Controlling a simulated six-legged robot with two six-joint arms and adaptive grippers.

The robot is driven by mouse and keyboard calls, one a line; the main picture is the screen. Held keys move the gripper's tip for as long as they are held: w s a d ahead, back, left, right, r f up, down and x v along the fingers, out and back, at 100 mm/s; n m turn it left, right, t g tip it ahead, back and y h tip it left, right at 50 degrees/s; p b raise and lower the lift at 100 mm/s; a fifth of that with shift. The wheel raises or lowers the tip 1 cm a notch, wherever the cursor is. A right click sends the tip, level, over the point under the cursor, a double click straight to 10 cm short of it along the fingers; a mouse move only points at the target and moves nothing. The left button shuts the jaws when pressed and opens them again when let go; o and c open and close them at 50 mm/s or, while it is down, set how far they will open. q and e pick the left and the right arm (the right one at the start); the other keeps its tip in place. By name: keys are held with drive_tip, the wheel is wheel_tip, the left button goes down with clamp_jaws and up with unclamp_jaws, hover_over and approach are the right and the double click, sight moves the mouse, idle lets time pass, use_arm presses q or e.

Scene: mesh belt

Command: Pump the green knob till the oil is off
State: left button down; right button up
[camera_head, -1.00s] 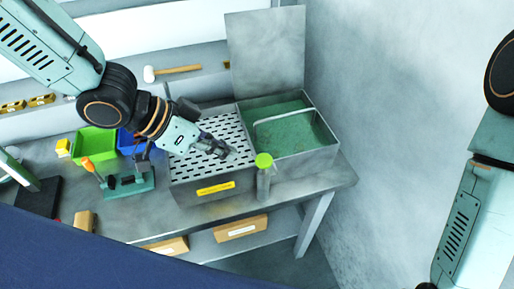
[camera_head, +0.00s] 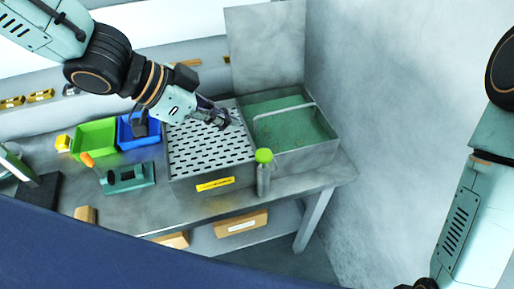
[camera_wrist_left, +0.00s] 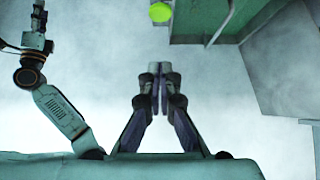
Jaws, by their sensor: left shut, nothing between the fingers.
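The green knob (camera_head: 264,156) tops a grey upright cylinder (camera_head: 264,180) at the front of the bench, where the slotted plate and the basin meet. The knob also shows at the top of the left wrist view (camera_wrist_left: 160,12). My left gripper (camera_head: 224,122) is shut and empty above the back right part of the slotted plate (camera_head: 200,150), behind and left of the knob and apart from it. Its shut fingers show in the wrist view (camera_wrist_left: 160,80). The basin (camera_head: 300,128) has a green inside and a pale bar across it. My right gripper is out of view; only its arm shows.
A grey panel (camera_head: 265,48) stands upright behind the basin. Green (camera_head: 95,137) and blue (camera_head: 136,133) bins and a teal fixture with an orange handle (camera_head: 128,178) lie left of the plate. Boxes sit on the lower shelf. A wall (camera_head: 400,120) bounds the right side.

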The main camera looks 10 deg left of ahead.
sight(258, 157)
use_arm(q)
drive_tip(key=b+x, duration=0.1)
drive_tip(key=x, duration=0.2)
drive_tip(key=b+x, duration=0.2)
drive_tip(key=x, duration=0.2)
drive_tip(key=a+f+b+x, duration=0.1)
drive_tip(key=x, duration=0.3)
drive_tip(key=shift+s+f, duration=0.1)
drive_tip(key=shift+s, duration=0.25)
drive_tip(key=shift+a+f+b, duration=0.2)
drive_tip(key=shift+f+b, duration=0.1)
drive_tip(key=shift+f, duration=0.45)
drive_tip(key=shift+d, duration=0.15)
drive_tip(key=shift+f+b, duration=0.55)
drive_tip(key=shift+f, duration=0.9)
drive_tip(key=shift+s, duration=0.15)
drive_tip(key=shift+r, duration=0.1)
